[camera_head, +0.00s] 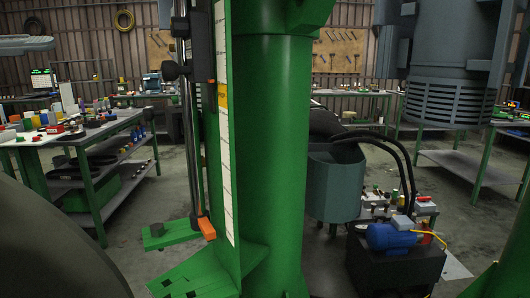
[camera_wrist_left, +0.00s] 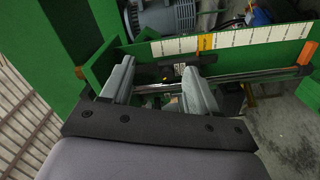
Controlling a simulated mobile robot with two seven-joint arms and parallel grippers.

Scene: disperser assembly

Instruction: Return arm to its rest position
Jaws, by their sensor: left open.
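The green column (camera_head: 270,130) of the disperser stands in the middle of the head view. Its white scale strip (camera_head: 223,120) has a yellow mark. A thin upright rod (camera_head: 190,130) with black clamps (camera_head: 178,70) and an orange piece (camera_head: 206,228) at its lower end runs beside it. My right gripper is in neither view.
A green-framed table (camera_head: 105,130) with small coloured items stands at the left. A large grey ribbed motor (camera_head: 445,95) hangs at the upper right. A blue motor (camera_head: 391,237) sits on a dark box at the lower right. Concrete floor (camera_head: 135,240) is open beside the table.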

